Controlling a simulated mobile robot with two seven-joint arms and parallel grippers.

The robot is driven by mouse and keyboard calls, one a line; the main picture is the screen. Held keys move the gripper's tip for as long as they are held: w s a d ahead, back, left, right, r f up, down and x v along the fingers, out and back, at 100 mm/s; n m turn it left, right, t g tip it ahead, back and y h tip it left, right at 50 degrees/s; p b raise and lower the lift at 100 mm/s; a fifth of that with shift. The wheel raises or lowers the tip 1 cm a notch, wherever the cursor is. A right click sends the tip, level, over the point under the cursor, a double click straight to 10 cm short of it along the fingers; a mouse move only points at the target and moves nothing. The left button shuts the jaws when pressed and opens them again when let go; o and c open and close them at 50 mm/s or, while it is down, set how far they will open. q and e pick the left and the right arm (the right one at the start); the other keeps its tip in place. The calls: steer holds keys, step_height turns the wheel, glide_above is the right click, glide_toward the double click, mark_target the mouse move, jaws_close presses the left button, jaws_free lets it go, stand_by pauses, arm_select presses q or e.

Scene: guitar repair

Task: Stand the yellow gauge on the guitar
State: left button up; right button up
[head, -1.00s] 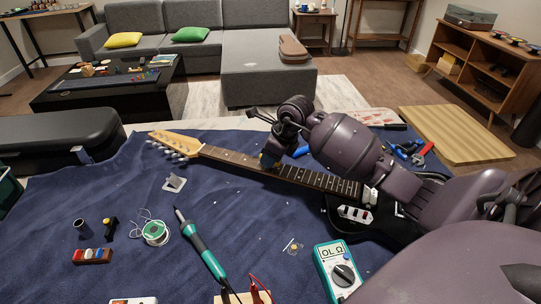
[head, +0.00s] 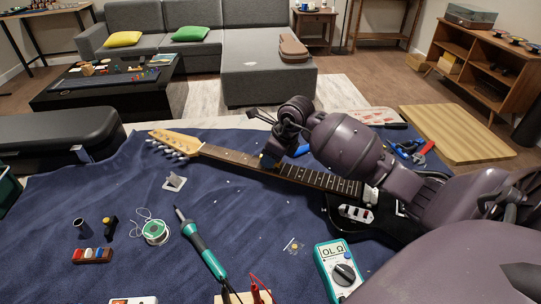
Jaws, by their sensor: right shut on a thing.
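The electric guitar (head: 232,157) lies on the blue cloth, its headstock to the left and its black body to the right, partly behind my right arm. My right gripper (head: 270,155) is over the middle of the neck and shut on the yellow gauge (head: 264,160). Only a small yellowish edge of the gauge shows, close to the fretboard. Whether it touches the strings I cannot tell. My left gripper is not in view.
A soldering iron (head: 203,246), solder spool (head: 155,232) and teal multimeter (head: 338,268) lie in front of the guitar. Pliers (head: 412,152) lie behind its body. The blue cloth (head: 110,180) is mostly bare at the left.

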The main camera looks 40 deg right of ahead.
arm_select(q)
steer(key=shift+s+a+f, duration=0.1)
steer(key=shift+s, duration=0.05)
arm_select(e)
steer(key=o, duration=0.8)
steer(key=shift+o, duration=1.2)
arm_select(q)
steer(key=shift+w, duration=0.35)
arm_select(e)
steer(key=shift+o, duration=1.1)
steer(key=shift+f, duration=0.1)
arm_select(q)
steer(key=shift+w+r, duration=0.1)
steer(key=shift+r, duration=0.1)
arm_select(e)
steer(key=shift+o, duration=1.4)
